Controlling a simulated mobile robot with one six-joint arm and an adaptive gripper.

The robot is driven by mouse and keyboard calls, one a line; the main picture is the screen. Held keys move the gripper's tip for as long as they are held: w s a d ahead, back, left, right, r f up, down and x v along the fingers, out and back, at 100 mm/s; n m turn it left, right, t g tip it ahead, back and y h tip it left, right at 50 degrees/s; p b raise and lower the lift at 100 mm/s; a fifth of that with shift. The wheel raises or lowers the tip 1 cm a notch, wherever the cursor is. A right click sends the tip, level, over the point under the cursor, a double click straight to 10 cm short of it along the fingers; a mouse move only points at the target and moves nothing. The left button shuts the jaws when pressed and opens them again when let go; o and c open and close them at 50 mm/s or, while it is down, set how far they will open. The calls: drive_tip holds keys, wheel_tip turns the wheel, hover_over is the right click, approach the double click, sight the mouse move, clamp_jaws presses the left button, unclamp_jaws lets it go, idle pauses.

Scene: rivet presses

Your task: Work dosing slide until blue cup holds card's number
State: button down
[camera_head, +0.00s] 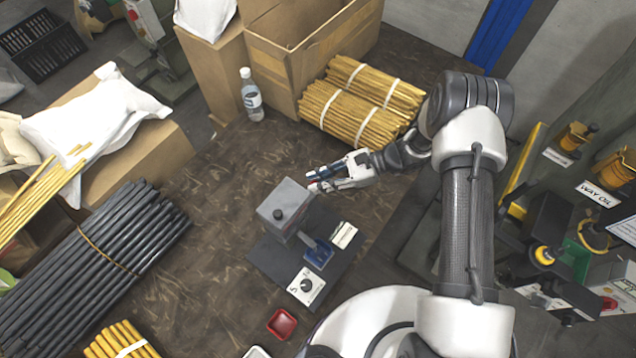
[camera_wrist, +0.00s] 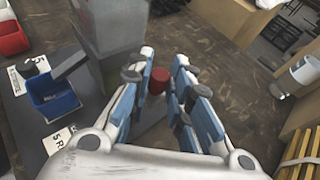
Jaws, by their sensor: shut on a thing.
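The blue cup (camera_head: 318,254) sits on the plate beside the box, under a dark spout; the wrist view shows the cup too (camera_wrist: 52,100). What it holds is hard to see. A white card (camera_head: 344,235) lies beside the cup; in the wrist view (camera_wrist: 60,140) its print seems to include a 5. My gripper (camera_head: 318,180) is shut on a red knob (camera_wrist: 158,80) beside the box.
A white plate with a dark dial (camera_head: 306,286) lies on the cup's other side. A red tray (camera_head: 281,324) is near the front. A bottle (camera_head: 251,94), bundled yellow rods (camera_head: 350,113) and a cardboard box (camera_head: 290,60) stand behind. Black rods (camera_head: 90,265) lie left; the table between is clear.

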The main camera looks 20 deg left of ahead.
drive_tip(key=c, duration=1.7)
unclamp_jaws()
drive_tip(key=shift+w+d, duration=0.1)
drive_tip(key=shift+w, duration=0.2)
drive_tip(key=v, duration=1.2)
drive_tip(key=shift+c, duration=0.4)
